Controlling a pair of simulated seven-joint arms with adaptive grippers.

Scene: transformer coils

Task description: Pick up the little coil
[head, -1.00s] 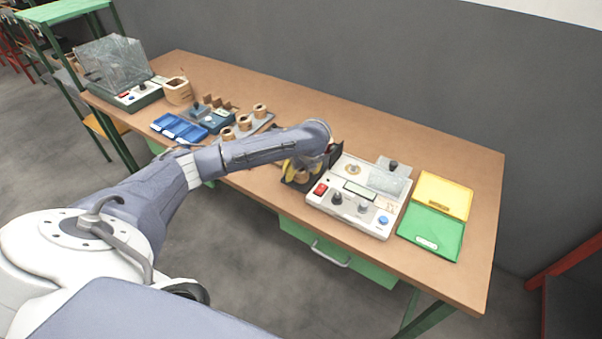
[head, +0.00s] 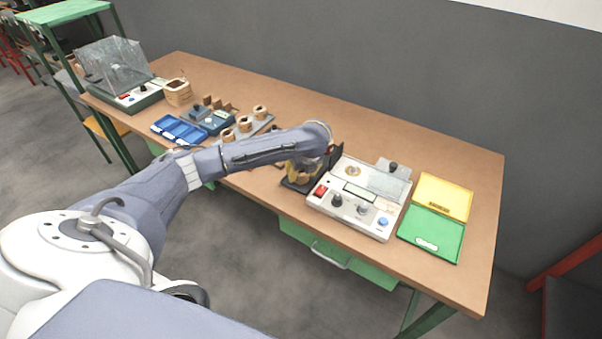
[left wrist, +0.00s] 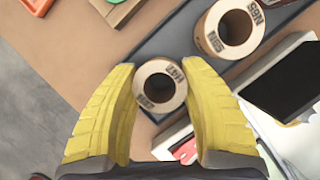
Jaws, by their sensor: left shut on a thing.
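The little coil (left wrist: 160,86), a tan ring with dark lettering and an open centre, sits between the two yellow fingers of my left gripper (left wrist: 157,72) in the left wrist view. The fingers are shut on it from both sides. In the head view my left gripper (head: 300,172) points down over the dark stand just left of the white tester, and my wrist hides much of it. A larger lettered coil (left wrist: 235,27) stands beside the little one on a grey strip. My right gripper is not in view.
The white tester (head: 358,197) stands close to the right of my gripper. Yellow (head: 443,196) and green (head: 431,234) trays lie further right. Several coils (head: 245,124) stand on a grey plate further left, near a blue tray (head: 178,130). The table's right end is bare.

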